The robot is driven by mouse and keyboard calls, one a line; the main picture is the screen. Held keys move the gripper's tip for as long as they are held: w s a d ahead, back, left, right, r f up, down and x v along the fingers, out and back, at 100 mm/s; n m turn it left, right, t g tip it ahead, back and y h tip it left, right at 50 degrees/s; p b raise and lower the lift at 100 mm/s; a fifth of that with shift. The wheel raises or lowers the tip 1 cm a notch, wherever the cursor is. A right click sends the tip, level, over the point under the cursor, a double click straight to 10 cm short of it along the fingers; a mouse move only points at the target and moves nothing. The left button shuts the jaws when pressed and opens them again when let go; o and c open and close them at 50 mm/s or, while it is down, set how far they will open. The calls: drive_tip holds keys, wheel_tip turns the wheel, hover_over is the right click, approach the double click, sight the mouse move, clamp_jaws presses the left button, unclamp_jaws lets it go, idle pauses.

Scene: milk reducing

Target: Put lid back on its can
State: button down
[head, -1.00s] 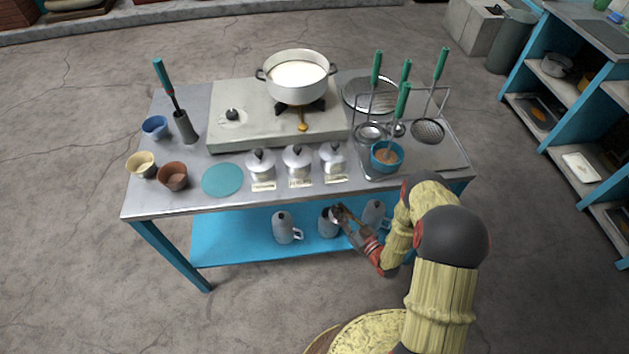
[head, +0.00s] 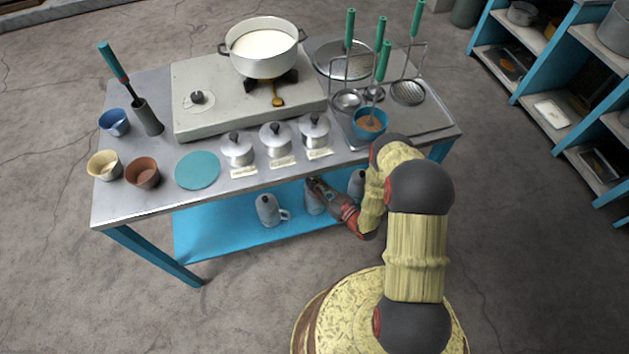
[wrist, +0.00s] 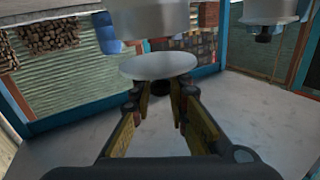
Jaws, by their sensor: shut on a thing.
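My gripper (wrist: 158,97) is shut on the dark knob of a flat round silver lid (wrist: 158,66). The wrist picture seems upside down. A grey can (wrist: 150,18) shows just past the lid, with a narrow gap between them in that view. In the head view my gripper (head: 317,185) is at the top of the middle can (head: 313,202) on the blue lower shelf; it hides the lid and the can's mouth. A left can (head: 268,211) with a handle and a right can (head: 356,184), partly behind my arm, stand beside it.
The metal table top (head: 128,205) overhangs the blue shelf (head: 200,240). Three lidded pots (head: 276,138) with labels stand near its front edge. A neighbouring can with a dark knob (wrist: 264,38) is at the upper right of the wrist view. The shelf's left part is clear.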

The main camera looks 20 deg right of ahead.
drive_tip(key=shift+f+b, duration=0.3)
drive_tip(key=shift+f, duration=0.5)
drive_tip(key=shift+f, duration=0.6)
drive_tip(key=c, duration=1.7)
unclamp_jaws()
drive_tip(key=shift+c, duration=0.2)
drive_tip(key=shift+o, duration=0.5)
drive_tip(key=v, duration=1.2)
drive_tip(key=v, duration=0.6)
